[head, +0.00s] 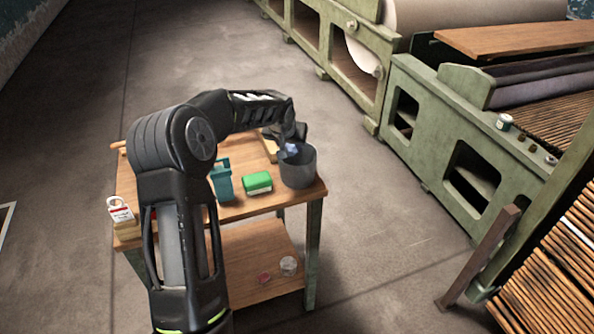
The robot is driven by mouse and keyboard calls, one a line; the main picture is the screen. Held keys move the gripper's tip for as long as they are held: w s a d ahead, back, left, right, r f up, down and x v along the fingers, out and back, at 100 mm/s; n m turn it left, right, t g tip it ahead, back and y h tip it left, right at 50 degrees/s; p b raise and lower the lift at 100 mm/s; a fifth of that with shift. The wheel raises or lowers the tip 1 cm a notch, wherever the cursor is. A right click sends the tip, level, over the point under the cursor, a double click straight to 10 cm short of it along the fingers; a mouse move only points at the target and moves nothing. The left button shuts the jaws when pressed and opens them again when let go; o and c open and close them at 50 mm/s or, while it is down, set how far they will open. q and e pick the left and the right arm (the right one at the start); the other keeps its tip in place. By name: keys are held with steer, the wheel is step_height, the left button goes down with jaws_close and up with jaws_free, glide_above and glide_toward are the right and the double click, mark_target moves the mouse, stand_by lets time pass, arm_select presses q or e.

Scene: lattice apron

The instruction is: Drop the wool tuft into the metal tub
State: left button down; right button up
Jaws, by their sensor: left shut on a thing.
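The metal tub (299,173) is a dark grey round container standing upright at the right end of the small wooden table. My left gripper (291,143) is over the tub's mouth, pointing down, and is shut on the wool tuft. The wool tuft (291,149) shows as a small pale bluish patch at the fingertips, partly hidden by the gripper. I cannot tell whether it is just above the tub's rim or slightly inside. My right gripper is not in view.
On the wooden table (262,203), a teal container (222,182) and a green-and-white box (257,183) stand left of the tub. A labelled item (121,212) sits at the left edge. A green machine (450,140) stands to the right, with open floor between.

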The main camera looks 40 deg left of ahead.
arm_select(q)
steer(key=shift+f, duration=0.25)
steer(key=c, duration=0.8)
jaws_free()
steer(key=shift+r, duration=0.1)
steer(key=b+v, duration=0.2)
steer(key=v, duration=0.5)
steer(key=shift+s+d+r, duration=0.1)
steer(key=shift+s+r, duration=0.05)
steer(key=shift+r, duration=0.1)
